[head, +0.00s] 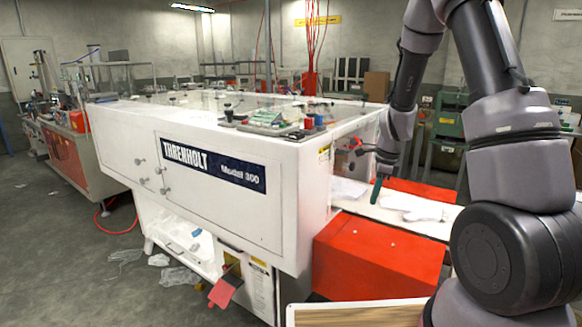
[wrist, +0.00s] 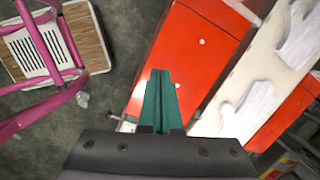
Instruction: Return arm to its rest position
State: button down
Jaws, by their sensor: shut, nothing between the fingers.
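My gripper (wrist: 157,82) shows in the wrist view with its green fingers together, shut and empty. It points down over a red box (wrist: 195,55) and touches nothing that I can see. In the head view my arm comes in from the right and bends down. There my gripper (head: 376,190) hangs close to the right end of the large white machine (head: 230,190), above the white conveyor surface. White gloves (head: 412,207) lie on that surface, to the right of the gripper. The gloves also show in the wrist view (wrist: 250,108).
The red box (head: 375,262) stands below the conveyor, in front of it. A wood-topped piece (head: 360,314) is at the bottom edge. The wrist view shows a pink frame (wrist: 75,50) at left. Grey floor (head: 60,250) is open at left, with plastic scraps near the machine.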

jog(key=s+a+r+n+t+y, duration=0.1)
jog(key=s+r+n, duration=0.3)
jog(key=r, duration=0.6)
jog(key=s+a+r+n+t, duration=0.1)
jog(key=s+r+n, duration=0.25)
jog(key=r, duration=0.65)
jog(key=s+r+n+t, duration=0.3)
jog(key=s+r+n, duration=0.6)
jog(key=s, duration=0.6)
notch_tip(320, 180, up, 2)
jog(key=shift+s+a+r+t, duration=0.1)
jog(key=shift+s+a+t, duration=0.05)
jog(key=shift+s+t, duration=0.2)
